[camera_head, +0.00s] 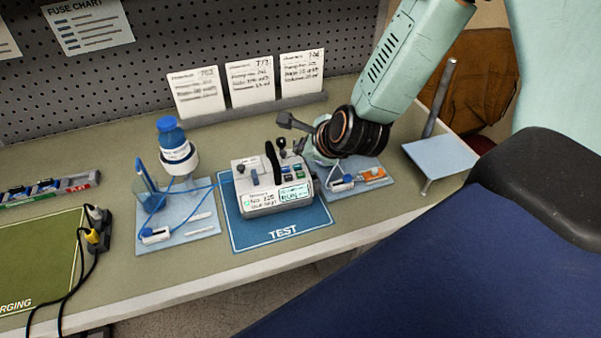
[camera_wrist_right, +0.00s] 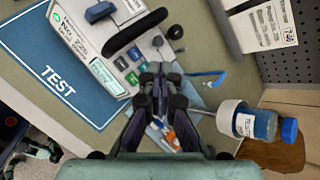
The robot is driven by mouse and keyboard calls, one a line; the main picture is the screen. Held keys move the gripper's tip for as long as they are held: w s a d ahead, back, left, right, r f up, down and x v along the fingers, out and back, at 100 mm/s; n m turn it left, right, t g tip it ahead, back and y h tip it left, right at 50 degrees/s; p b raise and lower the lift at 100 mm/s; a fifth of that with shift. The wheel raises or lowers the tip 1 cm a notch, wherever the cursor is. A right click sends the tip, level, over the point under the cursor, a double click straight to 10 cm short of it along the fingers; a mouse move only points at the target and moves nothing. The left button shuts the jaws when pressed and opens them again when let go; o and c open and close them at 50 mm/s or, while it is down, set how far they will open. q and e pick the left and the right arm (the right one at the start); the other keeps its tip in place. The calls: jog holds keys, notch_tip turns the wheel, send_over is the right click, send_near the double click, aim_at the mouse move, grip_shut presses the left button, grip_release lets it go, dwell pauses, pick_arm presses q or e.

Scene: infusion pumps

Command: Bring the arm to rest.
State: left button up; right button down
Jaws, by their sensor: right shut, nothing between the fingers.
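My right arm (camera_head: 395,60) comes in from the upper right in the head view, its dark wrist just right of the white pump (camera_head: 270,190). My right gripper (camera_wrist_right: 158,76) is shut and empty in the wrist view. Its fingertips appear close beside the pump's keypad side (camera_wrist_right: 125,65); I cannot tell whether they touch it. The pump stands on the blue TEST mat (camera_head: 240,236), with a black handle on top. My left gripper is not in view.
A tray (camera_head: 345,192) with an orange-marked item lies below my wrist. A blue-capped bottle (camera_head: 170,135) stands at left over another tray (camera_head: 205,228). Three cards (camera_head: 250,80) stand behind. A small stand (camera_head: 440,155) is at right. The front table edge is clear.

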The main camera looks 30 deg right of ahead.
jog(key=s+a+f+n+g, duration=0.1)
jog(key=s+f+n, duration=0.3)
jog(key=s, duration=0.1)
jog(key=s+a+f+n+g, duration=0.2)
jog(key=s+f+n, duration=0.2)
jog(key=s+n, duration=0.1)
jog(key=s+a+f+n+g, duration=0.2)
jog(key=s+f+n, duration=0.2)
jog(key=s+n, duration=0.1)
jog(key=shift+a+f+y, duration=0.25)
jog(key=shift+f+y, duration=0.05)
jog(key=shift+f, duration=0.1)
jog(key=s+a+f+n+g, duration=0.1)
jog(key=s+f+n+g, duration=0.15)
jog(key=s+n, duration=0.5)
jog(key=s+a+f+n+g, duration=0.25)
jog(key=s+n, duration=0.35)
jog(key=s, duration=0.3)
notch_tip(320, 180, down, 19)
jog(key=b, duration=1.8)
jog(key=shift+w+d+r+t, duration=0.15)
jog(key=shift+w+d+t, duration=0.15)
jog(key=shift+d+t, duration=0.15)
jog(key=shift+m, duration=0.25)
